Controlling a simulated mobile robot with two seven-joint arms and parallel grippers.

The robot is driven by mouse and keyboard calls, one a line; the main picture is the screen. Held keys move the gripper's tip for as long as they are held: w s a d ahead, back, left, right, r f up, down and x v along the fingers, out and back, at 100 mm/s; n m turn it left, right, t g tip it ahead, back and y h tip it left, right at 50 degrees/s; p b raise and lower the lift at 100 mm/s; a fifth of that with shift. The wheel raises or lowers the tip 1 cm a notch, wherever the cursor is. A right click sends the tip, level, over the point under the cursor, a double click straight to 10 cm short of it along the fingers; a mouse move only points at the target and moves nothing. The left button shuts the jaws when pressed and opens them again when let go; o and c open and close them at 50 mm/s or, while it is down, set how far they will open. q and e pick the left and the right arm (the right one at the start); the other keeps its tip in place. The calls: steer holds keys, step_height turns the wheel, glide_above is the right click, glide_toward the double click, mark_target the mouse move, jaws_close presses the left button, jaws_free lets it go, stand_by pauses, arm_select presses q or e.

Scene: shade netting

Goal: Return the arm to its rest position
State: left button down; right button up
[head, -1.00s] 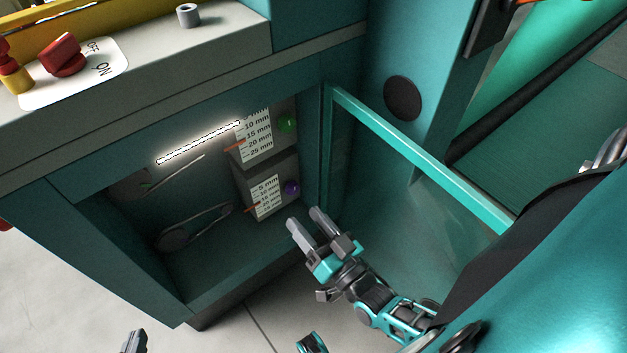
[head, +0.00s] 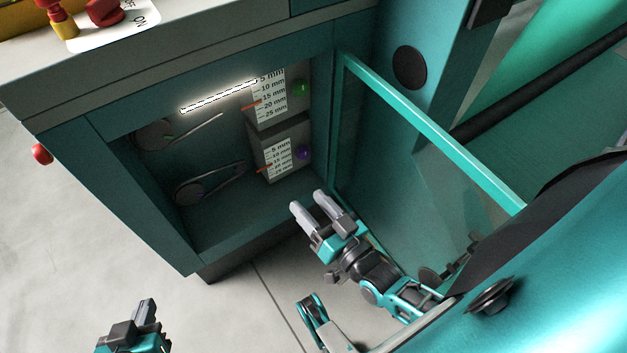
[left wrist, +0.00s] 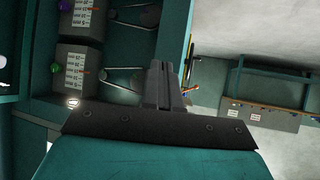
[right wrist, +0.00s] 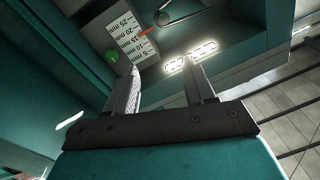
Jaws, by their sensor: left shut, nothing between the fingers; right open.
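My right gripper (head: 318,213) is open and empty in the head view, in front of the lower right of the open cabinet compartment and beside the glass door. In the right wrist view its two fingers (right wrist: 165,85) are apart with nothing between them. My left gripper (head: 146,314) is at the bottom left of the head view, over the floor and apart from the cabinet. In the left wrist view its fingers (left wrist: 162,85) are together, with nothing held.
The teal-framed glass door (head: 440,130) stands open right of the compartment. Inside are scales with a green knob (head: 300,88) and a purple knob (head: 303,153), a lit strip (head: 218,97) and belt loops. A red button (head: 42,154) juts from the cabinet's left side. Left floor is clear.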

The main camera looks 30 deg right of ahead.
arm_select(q)
steer(key=shift+r, duration=0.1)
stand_by(0.3)
step_height(320, 180, up, 6)
steer(key=s+a+p, duration=0.1)
steer(key=a+p, duration=0.1)
steer(key=p, duration=0.6)
steer(key=shift+y+p, duration=0.35)
steer(key=shift+y, duration=0.05)
arm_select(e)
steer(key=s+a+r+n+g, duration=0.1)
steer(key=s+r+n+g, duration=0.3)
steer(key=r+g, duration=0.2)
steer(key=shift+r+n+g+h, duration=0.2)
steer(key=shift+n+g+h, duration=0.1)
steer(key=shift+g, duration=0.4)
arm_select(q)
steer(key=shift+s+d, duration=0.1)
steer(key=shift+d, duration=0.1)
arm_select(e)
steer(key=shift+s+a, duration=0.1)
arm_select(q)
steer(key=shift+w+r, duration=0.15)
steer(key=shift+w, duration=0.05)
steer(key=shift+s, duration=0.15)
